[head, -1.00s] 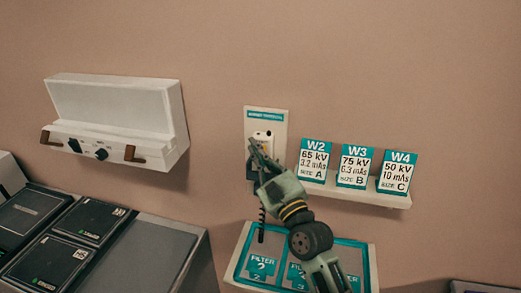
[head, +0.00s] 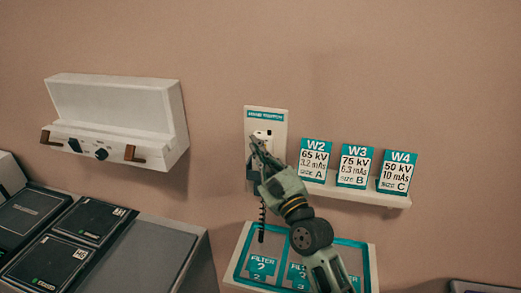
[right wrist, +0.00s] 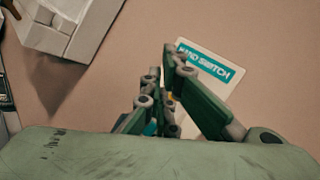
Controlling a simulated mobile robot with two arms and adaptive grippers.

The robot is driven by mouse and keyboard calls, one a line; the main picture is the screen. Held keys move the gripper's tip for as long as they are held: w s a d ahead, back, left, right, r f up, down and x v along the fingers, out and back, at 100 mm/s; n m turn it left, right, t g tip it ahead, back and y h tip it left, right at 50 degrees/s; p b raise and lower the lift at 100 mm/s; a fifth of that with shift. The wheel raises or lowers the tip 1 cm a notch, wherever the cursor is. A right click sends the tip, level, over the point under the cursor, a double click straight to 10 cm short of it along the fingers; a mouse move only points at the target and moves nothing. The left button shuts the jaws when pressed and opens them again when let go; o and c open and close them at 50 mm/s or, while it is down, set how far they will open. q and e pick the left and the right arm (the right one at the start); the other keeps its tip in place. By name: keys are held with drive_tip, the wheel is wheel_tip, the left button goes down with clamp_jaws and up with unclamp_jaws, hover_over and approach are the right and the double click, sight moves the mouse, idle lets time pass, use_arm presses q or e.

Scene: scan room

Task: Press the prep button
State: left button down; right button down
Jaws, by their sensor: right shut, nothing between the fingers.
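A white hand switch plate (head: 279,121) with a teal label strip is fixed to the wall. A white handset (head: 265,133) shows on it, with a dark coiled cord (head: 262,220) hanging below. My right gripper (head: 256,141) is shut and empty, its fingertips in front of the handset. Whether they touch it I cannot tell. In the right wrist view the fingers (right wrist: 167,75) overlap the plate (right wrist: 205,60), whose teal label reads "HAND SWITCH", and hide most of it. The prep button itself is hidden behind the fingers. My left gripper is not in view.
A wall shelf (head: 350,196) right of the plate carries cards W2, W3 and W4. A teal-edged filter tray (head: 238,268) lies below, under my right arm. A white wall box (head: 115,105) hangs at left above dark cassettes (head: 90,218).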

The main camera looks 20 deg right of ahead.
drive_tip(key=shift+s+a, duration=0.1)
idle(0.3)
drive_tip(key=shift+s+a+p, duration=0.45)
drive_tip(key=shift+s, duration=0.2)
drive_tip(key=s+a, duration=0.1)
drive_tip(key=s, duration=0.1)
drive_tip(key=s+a+p, duration=0.1)
drive_tip(key=s, duration=0.1)
drive_tip(key=shift+a+p, duration=0.3)
drive_tip(key=shift+a, duration=0.1)
idle(0.5)
